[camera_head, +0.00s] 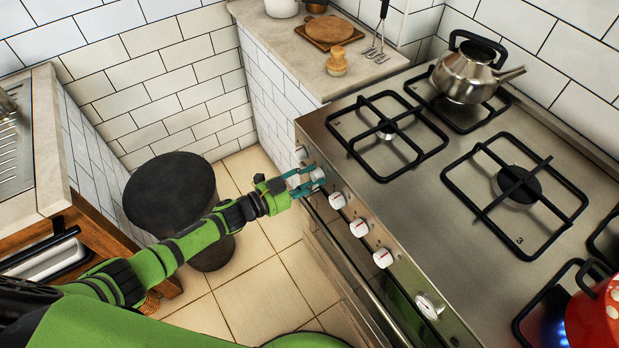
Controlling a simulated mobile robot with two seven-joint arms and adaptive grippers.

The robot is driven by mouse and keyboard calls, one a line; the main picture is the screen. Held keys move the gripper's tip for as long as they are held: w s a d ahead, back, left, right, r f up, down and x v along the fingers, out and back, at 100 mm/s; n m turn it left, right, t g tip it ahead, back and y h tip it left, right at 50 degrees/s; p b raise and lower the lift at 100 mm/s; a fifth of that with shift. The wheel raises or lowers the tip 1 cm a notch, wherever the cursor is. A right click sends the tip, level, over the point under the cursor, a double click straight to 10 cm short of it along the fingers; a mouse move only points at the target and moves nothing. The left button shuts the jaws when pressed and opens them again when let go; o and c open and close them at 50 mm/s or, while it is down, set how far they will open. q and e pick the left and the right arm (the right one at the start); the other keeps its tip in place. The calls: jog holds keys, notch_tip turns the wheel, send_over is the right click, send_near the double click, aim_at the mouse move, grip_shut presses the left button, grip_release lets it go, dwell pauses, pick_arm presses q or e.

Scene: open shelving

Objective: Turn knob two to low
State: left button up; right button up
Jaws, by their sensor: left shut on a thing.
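A row of white knobs runs along the front panel of the steel stove (405,190). My left gripper (306,182), with teal fingers, reaches in from the left and is shut on the second knob (318,175) from the far end. The fingers partly cover this knob, and its setting cannot be read. The farthest knob (300,153) is just beyond the gripper. Nearer knobs (337,200) stand free, some with a red mark. My right gripper is not in view.
A steel kettle (465,76) stands on the back burner. A red spotted pot (594,312) sits at the lower right over a blue flame. A counter (290,38) holds a wooden board (326,30).

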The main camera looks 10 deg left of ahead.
pick_arm(q)
jog(key=o, duration=1.2)
jog(key=shift+c, duration=0.2)
jog(key=v, duration=1.2)
